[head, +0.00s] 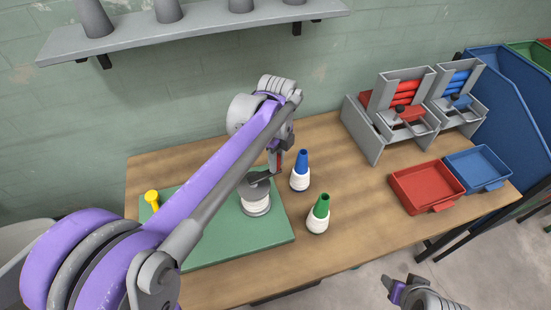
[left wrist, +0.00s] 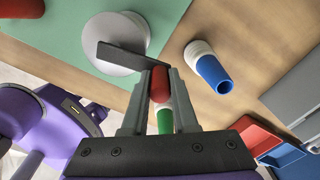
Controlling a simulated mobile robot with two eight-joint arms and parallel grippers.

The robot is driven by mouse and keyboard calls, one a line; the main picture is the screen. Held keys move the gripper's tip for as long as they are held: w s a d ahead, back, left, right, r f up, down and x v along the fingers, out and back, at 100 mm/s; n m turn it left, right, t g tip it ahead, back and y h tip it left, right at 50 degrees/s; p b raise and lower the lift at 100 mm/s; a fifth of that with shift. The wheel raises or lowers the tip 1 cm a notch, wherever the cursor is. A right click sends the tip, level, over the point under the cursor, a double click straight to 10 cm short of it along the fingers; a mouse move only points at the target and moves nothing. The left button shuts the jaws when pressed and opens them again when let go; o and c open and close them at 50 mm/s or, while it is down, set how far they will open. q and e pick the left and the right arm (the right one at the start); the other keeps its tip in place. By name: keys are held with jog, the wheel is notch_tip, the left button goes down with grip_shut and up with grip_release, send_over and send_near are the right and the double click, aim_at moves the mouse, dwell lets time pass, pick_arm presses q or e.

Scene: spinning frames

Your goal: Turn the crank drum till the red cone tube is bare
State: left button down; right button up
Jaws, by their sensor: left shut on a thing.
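The crank drum (head: 256,198) stands on a green board, a grey spool with a pale winding and a dark crank arm (head: 262,177) on top. My left gripper (head: 276,158) is shut on the crank's red handle (left wrist: 160,84). The drum (left wrist: 118,28) and the dark arm also show in the left wrist view. A red rounded piece (left wrist: 20,8) at that view's top left may be the red cone tube; most of it is out of frame. My left arm hides part of the board in the head view. My right gripper (head: 400,284) is low at the right, empty, its opening unclear.
A blue cone (head: 302,165) and a green cone (head: 320,210), both wound with white, stand right of the drum. A yellow-topped peg (head: 152,197) is at the board's left. Red (head: 428,187) and blue (head: 476,168) trays lie at the table's right, below grey racks (head: 405,108).

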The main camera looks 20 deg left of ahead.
dwell(0.3)
pick_arm(q)
jog(key=c, duration=0.7)
grip_release()
notch_tip(320, 180, up, 11)
jog(key=shift+f+p, duration=0.1)
jog(key=shift+p, duration=0.25)
